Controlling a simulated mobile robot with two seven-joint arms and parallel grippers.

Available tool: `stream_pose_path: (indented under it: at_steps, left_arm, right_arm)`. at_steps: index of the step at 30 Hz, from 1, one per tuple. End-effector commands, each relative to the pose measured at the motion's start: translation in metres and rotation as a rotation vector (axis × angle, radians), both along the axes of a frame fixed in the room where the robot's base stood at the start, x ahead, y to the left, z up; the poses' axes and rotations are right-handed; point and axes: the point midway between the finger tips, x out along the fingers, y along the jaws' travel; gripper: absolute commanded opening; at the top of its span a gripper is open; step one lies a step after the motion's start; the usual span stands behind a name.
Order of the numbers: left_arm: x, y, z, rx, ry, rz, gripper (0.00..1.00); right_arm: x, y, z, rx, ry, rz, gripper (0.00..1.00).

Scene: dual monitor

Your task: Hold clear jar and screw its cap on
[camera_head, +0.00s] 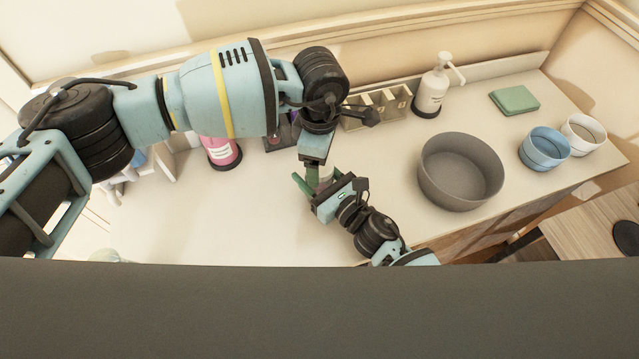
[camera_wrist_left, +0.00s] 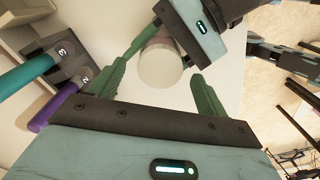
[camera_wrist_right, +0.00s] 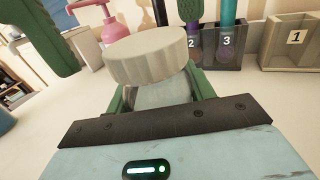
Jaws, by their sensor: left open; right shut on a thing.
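The clear jar (camera_wrist_right: 160,95) is between the green fingers of my right gripper (camera_wrist_right: 160,98), which is shut on it. A pale ribbed cap (camera_wrist_right: 150,55) sits on top of the jar in the right wrist view. In the left wrist view the cap (camera_wrist_left: 160,67) is seen from above as a round pale disc. My left gripper (camera_wrist_left: 160,85) is open, with its fingers on either side of the cap and apart from it. In the head view both grippers meet at mid-counter, and they mostly hide the jar. Whether the cap is seated or turned on the thread cannot be told.
A grey bowl (camera_head: 432,185) stands right of the grippers. A pink bottle (camera_head: 222,152), numbered holders (camera_head: 385,108) and a white pump bottle (camera_head: 432,90) stand along the back. A green cloth (camera_head: 514,99), a blue bowl (camera_head: 544,150) and a white cup (camera_head: 583,133) are at right. The counter's left-middle is clear.

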Motion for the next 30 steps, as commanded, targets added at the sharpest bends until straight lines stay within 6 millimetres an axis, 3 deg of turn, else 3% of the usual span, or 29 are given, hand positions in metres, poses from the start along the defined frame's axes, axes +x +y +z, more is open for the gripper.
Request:
stream_pose_path:
  at_steps: [9, 15, 21, 29, 30]
  left_arm:
    - [0.001, 0.0, 0.064, -0.001, -0.004, -0.001, 0.76]
    - [0.0, 0.0, 0.092, -0.001, -0.002, -0.001, 0.76]
    - [0.0, 0.0, 0.104, 0.0, -0.001, -0.001, 0.76]
    - [0.0, 0.0, 0.104, 0.0, -0.001, -0.001, 0.76]
    - [0.0, 0.0, 0.104, 0.0, -0.001, -0.001, 0.76]
  right_arm:
    - [0.0, 0.0, -0.001, -0.001, 0.002, 0.0, 0.0]
    - [0.0, 0.0, -0.001, -0.001, 0.002, 0.0, 0.0]
    - [0.0, 0.0, -0.001, -0.001, 0.002, 0.0, 0.0]
    - [0.0, 0.0, -0.001, -0.001, 0.002, 0.0, 0.0]
    - [0.0, 0.0, -0.001, -0.001, 0.002, 0.0, 0.56]
